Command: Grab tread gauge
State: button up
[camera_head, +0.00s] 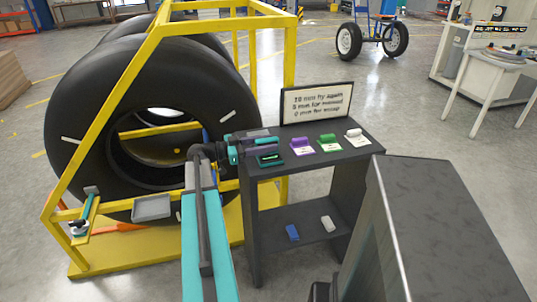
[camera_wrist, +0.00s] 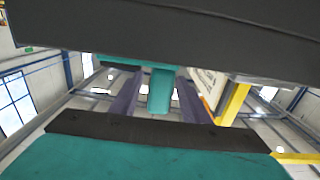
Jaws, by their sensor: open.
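My gripper (camera_head: 238,150) is at the left end of the dark table's top. In the wrist view my gripper (camera_wrist: 160,98) is open, with two dark purple-grey fingers standing apart. A teal bar (camera_wrist: 160,92) shows between them, without clear contact; I cannot tell whether it is the gauge or a part of my gripper. A black piece with a teal top (camera_head: 269,160) lies on the table just right of my gripper, possibly the tread gauge. Another teal and white tool (camera_head: 82,222) hangs on the yellow rack at the left.
The dark table (camera_head: 347,152) bears purple (camera_head: 301,146), green (camera_head: 328,140) and white (camera_head: 354,134) blocks, with a sign (camera_head: 317,101) behind. Its lower shelf holds a blue block (camera_head: 292,232) and a pale block (camera_head: 327,223). Big tyres (camera_head: 85,100) stand in the yellow rack (camera_head: 100,127).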

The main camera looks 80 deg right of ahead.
aim_at(266, 139)
grip_shut()
jog(key=shift+r, duration=0.2)
dwell(0.3)
jog(key=shift+r+b, duration=0.45)
jog(key=shift+r, duration=1.2)
jog(key=s+a+r, duration=0.1)
jog(key=s+a, duration=0.2)
jog(key=a, duration=1)
jog(key=shift+r, duration=0.3)
jog(key=p, duration=0.5)
jog(key=shift+s+a, duration=0.1)
jog(key=shift+a, duration=0.1)
jog(key=a+p, duration=0.1)
jog(key=p, duration=0.5)
jog(key=shift+s+a+p, duration=0.15)
jog(key=shift+s+p, duration=0.05)
jog(key=shift+p, duration=0.2)
